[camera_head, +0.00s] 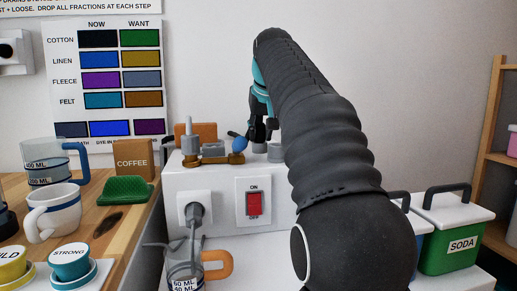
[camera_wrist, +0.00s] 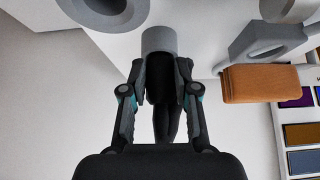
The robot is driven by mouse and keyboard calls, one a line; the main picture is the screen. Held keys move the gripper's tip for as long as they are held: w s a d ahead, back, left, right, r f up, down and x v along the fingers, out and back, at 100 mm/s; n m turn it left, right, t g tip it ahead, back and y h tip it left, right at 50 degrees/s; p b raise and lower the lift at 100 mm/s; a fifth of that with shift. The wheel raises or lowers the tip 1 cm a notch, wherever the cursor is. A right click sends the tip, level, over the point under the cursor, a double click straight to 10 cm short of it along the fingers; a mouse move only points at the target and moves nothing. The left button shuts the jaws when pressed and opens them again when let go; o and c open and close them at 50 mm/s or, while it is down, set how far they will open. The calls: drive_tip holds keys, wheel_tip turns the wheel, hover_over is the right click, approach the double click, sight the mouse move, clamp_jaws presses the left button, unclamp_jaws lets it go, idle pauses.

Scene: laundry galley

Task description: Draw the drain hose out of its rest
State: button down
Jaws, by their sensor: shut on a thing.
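My gripper (camera_head: 262,132) points down over the top of a white cabinet (camera_head: 222,179) in the head view. In the wrist view, its fingers (camera_wrist: 160,72) are shut on a dark, narrow piece (camera_wrist: 165,110), which looks like the drain hose. A grey round collar (camera_wrist: 159,40) stands at the fingertips, at the far end of the dark piece, and looks like its rest. I cannot tell how deep the piece sits in the collar. In the head view the fingers and arm mostly hide both.
A grey ring (camera_wrist: 105,8) and an orange block (camera_wrist: 260,83) flank the collar. A blue bulb (camera_head: 239,144) and brass fittings sit left of my gripper. A red switch (camera_head: 254,204) and a plug (camera_head: 195,210) are on the cabinet front. A green soda box (camera_head: 452,238) stands right.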

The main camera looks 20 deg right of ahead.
sight(261, 124)
drive_tip(key=shift+r+p, duration=0.8)
drive_tip(key=shift+p, duration=0.1)
idle(0.5)
drive_tip(key=shift+r, duration=0.15)
drive_tip(key=shift+r, duration=2.4)
